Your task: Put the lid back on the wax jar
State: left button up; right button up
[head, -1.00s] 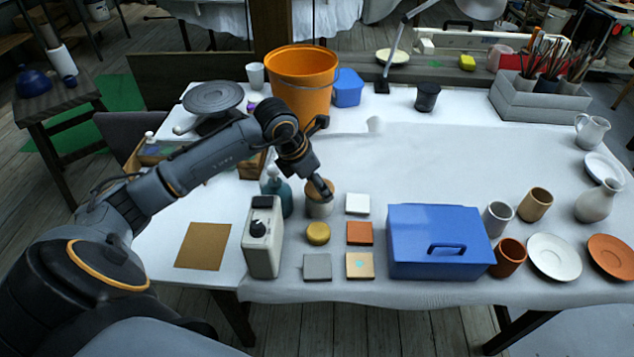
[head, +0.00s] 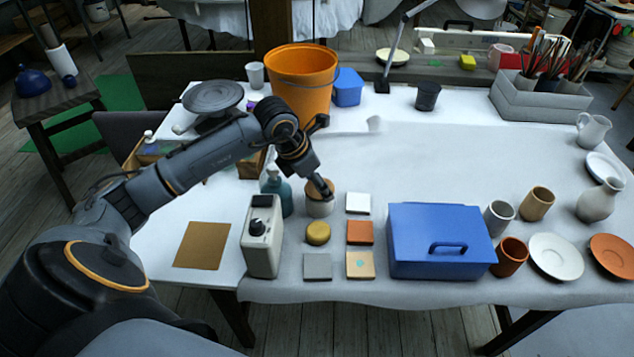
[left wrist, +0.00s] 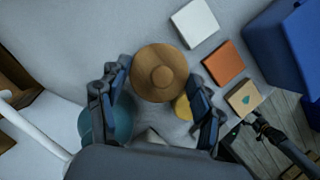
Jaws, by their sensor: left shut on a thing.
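The wax jar (head: 319,208) is a pale round pot standing on the cloth left of the blue box. Its brown lid (head: 317,187) sits at the jar's mouth. Whether it is fully seated or just above the rim I cannot tell. In the left wrist view the lid (left wrist: 160,88) is a round wooden disc with a central knob, and it hides the jar beneath. My left gripper (head: 325,191) is at the lid from above, shut on it, with a finger to either side in the wrist view. A dark gripper, apparently my right (left wrist: 262,126), shows beyond the table edge; its jaws are unclear.
A teal bottle (head: 284,197) stands close left of the jar, behind a grey-white device (head: 262,240). A yellow round disc (head: 318,233) lies in front. Square tiles (head: 359,232) and a blue box (head: 438,242) are to the right. The cloth behind the box is clear.

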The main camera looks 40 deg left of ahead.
dwell(0.3)
pick_arm(q)
jog(key=o, duration=1.1)
jog(key=shift+c, duration=0.2)
jog(key=shift+o, duration=0.8)
jog(key=shift+r+p, duration=2.15)
jog(key=shift+r, duration=1.4)
jog(key=shift+c, duration=0.2)
grip_shut()
